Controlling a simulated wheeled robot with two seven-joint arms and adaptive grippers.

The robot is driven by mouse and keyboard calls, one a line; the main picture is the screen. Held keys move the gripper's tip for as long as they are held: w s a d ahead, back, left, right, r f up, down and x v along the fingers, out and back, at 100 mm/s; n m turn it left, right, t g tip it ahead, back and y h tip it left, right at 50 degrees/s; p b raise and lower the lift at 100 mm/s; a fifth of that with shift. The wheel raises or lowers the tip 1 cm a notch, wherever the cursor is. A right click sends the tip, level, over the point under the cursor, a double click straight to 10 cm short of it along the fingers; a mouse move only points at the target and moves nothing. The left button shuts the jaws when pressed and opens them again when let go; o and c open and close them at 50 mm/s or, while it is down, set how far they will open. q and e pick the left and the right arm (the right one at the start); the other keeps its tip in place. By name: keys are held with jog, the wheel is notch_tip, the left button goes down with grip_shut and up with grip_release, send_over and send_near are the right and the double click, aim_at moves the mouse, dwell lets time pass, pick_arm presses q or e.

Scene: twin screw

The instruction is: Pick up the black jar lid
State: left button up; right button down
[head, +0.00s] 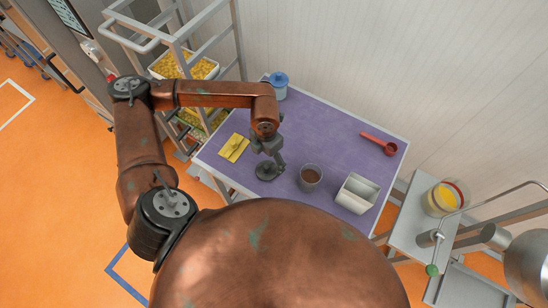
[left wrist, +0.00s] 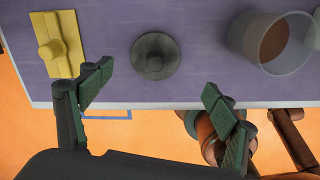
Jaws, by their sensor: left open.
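The black jar lid (left wrist: 156,56) lies on the purple table top, a dark round disc with a raised knob in its middle. In the head view the lid (head: 264,174) shows partly behind my left gripper (head: 275,160). In the left wrist view my left gripper (left wrist: 158,93) is open and empty, its two green-padded fingers wide apart. The lid lies between and beyond the fingertips, and I see no contact. An open clear jar (head: 311,177) with brown contents stands right of the lid; it also shows in the left wrist view (left wrist: 272,42). My right gripper is not in view.
A yellow lid-like piece with a knob (head: 234,148) lies left of the black lid. A white two-part container (head: 357,193), a red scoop (head: 379,143) and a blue-lidded jar (head: 277,86) are on the purple table (head: 335,130). The table's middle is clear.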

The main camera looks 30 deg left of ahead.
aim_at(267, 167)
pick_arm(q)
jog(key=shift+w+a+f, duration=0.1)
jog(key=shift+w+a, duration=0.05)
jog(key=shift+w, duration=0.05)
jog(key=shift+f, duration=0.35)
notch_tip(267, 167, down, 2)
jog(key=shift+s+f+p, duration=0.1)
jog(key=shift+f+p, duration=0.15)
jog(key=shift+p, duration=0.2)
notch_tip(267, 167, down, 3)
jog(key=shift+a+r+p, duration=0.15)
jog(key=shift+r+p, duration=0.05)
jog(key=shift+p, duration=0.2)
jog(key=shift+f, duration=0.75)
jog(key=c, duration=0.7)
jog(key=shift+s, duration=0.1)
jog(key=c, duration=0.5)
jog(key=shift+c, duration=0.4)
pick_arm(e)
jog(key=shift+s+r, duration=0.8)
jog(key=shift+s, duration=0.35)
